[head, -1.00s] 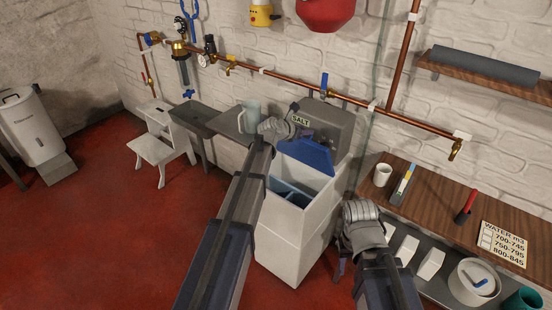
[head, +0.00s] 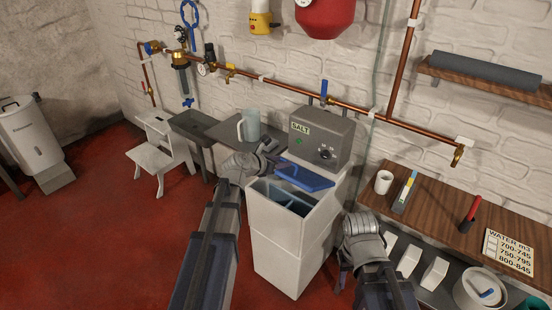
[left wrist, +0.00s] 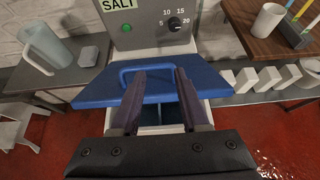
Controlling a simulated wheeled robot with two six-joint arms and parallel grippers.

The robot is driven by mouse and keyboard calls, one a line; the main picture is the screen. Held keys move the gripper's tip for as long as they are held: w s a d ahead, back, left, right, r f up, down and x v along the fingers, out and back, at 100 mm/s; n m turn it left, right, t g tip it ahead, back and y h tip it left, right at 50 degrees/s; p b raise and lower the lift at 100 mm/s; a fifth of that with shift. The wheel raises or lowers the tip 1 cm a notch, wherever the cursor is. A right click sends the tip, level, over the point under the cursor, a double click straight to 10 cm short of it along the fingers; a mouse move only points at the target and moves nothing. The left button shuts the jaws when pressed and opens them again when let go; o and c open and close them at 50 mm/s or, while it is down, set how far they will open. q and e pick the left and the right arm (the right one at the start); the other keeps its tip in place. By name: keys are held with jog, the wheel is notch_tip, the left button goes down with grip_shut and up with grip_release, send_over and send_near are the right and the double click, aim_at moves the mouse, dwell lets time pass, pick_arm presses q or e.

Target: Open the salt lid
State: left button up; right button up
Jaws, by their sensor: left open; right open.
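The salt lid (head: 304,177) is a blue panel on a white cabinet (head: 277,226) under the grey unit labelled SALT (head: 320,135). The lid is tilted up at the back, and the blue-lined compartment shows in front of it. In the left wrist view the lid (left wrist: 105,94) has a blue loop handle (left wrist: 146,68). My left gripper (head: 268,147) is open beside the lid's left side; its fingers (left wrist: 158,74) overlap the lid near the handle. I cannot tell whether they touch. My right gripper (head: 343,268) is open and empty, low at the cabinet's right.
A pale jug (head: 249,125) stands on the grey shelf left of the unit. A wooden counter (head: 450,215) with a white cup (head: 383,182) is at right. Copper pipes (head: 280,83) run along the wall above. Red floor (head: 120,240) is free at left.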

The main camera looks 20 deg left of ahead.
pick_arm(q)
jog(key=shift+p+v, duration=0.35)
jog(key=shift+v, duration=0.85)
jog(key=shift+f, duration=0.15)
jog(key=shift+c, duration=0.6)
jog(key=shift+t, duration=0.7)
jog(key=s+f+b, duration=0.1)
jog(key=b, duration=0.1)
jog(key=s+a+f+b, duration=0.1)
jog(key=b, duration=0.1)
jog(key=s+a+f+b, duration=0.1)
jog(key=b, duration=0.1)
jog(key=shift+f, duration=0.3)
grip_shut()
jog(key=shift+s+r+b, duration=0.15)
jog(key=shift+b, duration=0.2)
